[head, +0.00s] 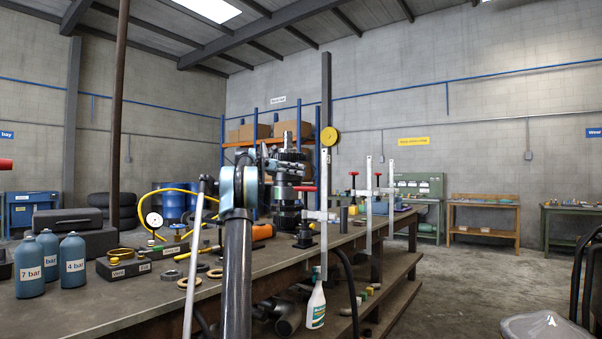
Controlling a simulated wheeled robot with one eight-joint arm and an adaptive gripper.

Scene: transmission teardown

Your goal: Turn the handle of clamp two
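Three bar clamps stand along the right edge of the workbench. The nearest clamp (324,215) has a tall pale bar and a red handle (305,188) lying roughly level. The middle clamp (369,200) has a red-topped handle (353,175) on its left. The farthest clamp (391,195) has a similar red-topped handle (378,175). No number is readable on them, so I cannot tell which is clamp two. My arm rises in front of the bench. My gripper cannot be clearly picked out from the dark machinery near the nearest red handle; its fingers and any contact are unclear.
The workbench (90,318) holds blue bottles (74,266), a pressure gauge (154,219), yellow hose (180,190), a black labelled block (124,267) and loose rings. A spray bottle (316,306) is beside its right edge. Open floor (450,290) lies right.

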